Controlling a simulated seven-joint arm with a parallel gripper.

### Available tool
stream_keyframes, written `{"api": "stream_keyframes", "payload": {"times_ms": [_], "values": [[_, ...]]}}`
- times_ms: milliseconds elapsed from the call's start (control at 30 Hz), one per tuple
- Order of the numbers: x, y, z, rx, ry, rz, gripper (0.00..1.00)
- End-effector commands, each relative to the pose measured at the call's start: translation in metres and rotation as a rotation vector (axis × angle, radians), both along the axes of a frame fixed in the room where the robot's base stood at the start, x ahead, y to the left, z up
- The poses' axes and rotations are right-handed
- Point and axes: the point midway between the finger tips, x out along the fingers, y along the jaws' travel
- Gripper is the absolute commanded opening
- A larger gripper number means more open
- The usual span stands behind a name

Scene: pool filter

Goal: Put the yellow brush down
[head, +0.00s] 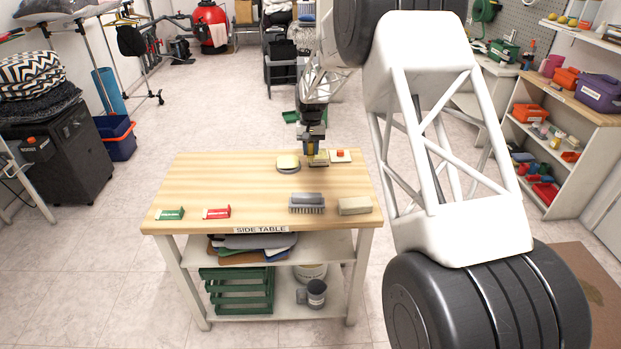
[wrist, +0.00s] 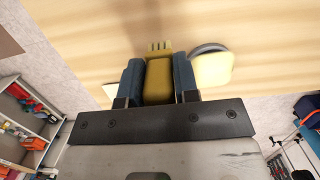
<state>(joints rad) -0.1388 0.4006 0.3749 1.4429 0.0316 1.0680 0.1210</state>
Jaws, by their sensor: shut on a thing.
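My gripper (head: 314,148) is over the back edge area of the side table (head: 240,180), pointing down. In the wrist view my gripper (wrist: 158,68) is shut on the yellow brush (wrist: 158,82), with a blue finger on each side of its handle. The brush's pale bristles show beyond the fingers. In the head view only a little of the yellow brush (head: 319,158) shows under the fingers, low over the tabletop. I cannot tell whether it touches the wood.
A round cream-topped pad (head: 288,161) lies just left of the gripper, and a white item with a red top (head: 341,156) just right. A grey brush (head: 306,201), a beige block (head: 355,205), and green (head: 170,213) and red (head: 217,212) items lie in front. The table's left-centre is clear.

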Motion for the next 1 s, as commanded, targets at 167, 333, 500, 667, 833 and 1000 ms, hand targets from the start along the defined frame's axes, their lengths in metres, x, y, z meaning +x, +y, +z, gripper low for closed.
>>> {"api": "stream_keyframes", "payload": {"times_ms": [167,333,500,667,833,1000], "values": [[0.000,0.000,-0.021,0.000,0.003,0.000,0.05],[0.000,0.000,-0.044,0.000,0.002,0.000,0.05],[0.000,0.000,-0.057,0.000,0.001,-0.001,0.05],[0.000,0.000,-0.059,0.000,0.000,-0.001,0.05],[0.000,0.000,-0.059,0.000,0.001,-0.001,0.05],[0.000,0.000,-0.068,0.000,0.002,-0.001,0.05]]}}
